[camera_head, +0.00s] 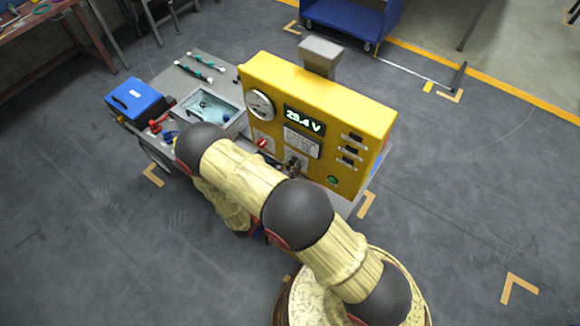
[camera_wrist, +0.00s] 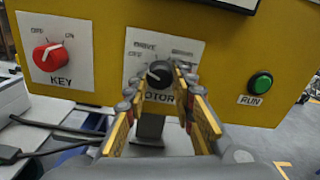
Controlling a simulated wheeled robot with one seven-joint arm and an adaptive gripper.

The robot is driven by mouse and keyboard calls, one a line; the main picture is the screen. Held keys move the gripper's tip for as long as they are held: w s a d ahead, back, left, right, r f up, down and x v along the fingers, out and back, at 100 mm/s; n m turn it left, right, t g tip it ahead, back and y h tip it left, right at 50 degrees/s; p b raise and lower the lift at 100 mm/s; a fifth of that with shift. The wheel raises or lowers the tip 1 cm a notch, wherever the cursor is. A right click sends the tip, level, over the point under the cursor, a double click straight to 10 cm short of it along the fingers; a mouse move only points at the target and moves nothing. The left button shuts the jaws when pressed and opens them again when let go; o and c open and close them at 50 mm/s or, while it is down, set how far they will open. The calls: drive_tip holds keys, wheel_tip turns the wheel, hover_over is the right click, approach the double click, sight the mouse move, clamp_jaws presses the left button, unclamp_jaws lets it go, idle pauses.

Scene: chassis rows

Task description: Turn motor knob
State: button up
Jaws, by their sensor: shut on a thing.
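The yellow control panel (camera_head: 330,100) stands upright on a wheeled cart. The motor knob (camera_wrist: 158,72) is a small dark knob on a white plate in the wrist view, with a pale mark at its left side. The word OFF is at the plate's left; other labels are above and are blurred. My gripper (camera_wrist: 157,88) is shut on the motor knob, its fingers either side of it. My gripper (camera_head: 293,166) is at the panel's lower middle in the head view, where the knob is mostly hidden.
The red key knob (camera_wrist: 47,57) is left of the motor plate, and the green RUN button (camera_wrist: 260,83) is right. The display (camera_head: 304,120) reads about 29.4 V. A gauge (camera_head: 260,104) and blue box (camera_head: 135,98) are at the left. Floor at the right is clear.

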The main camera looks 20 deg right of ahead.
clamp_jaws()
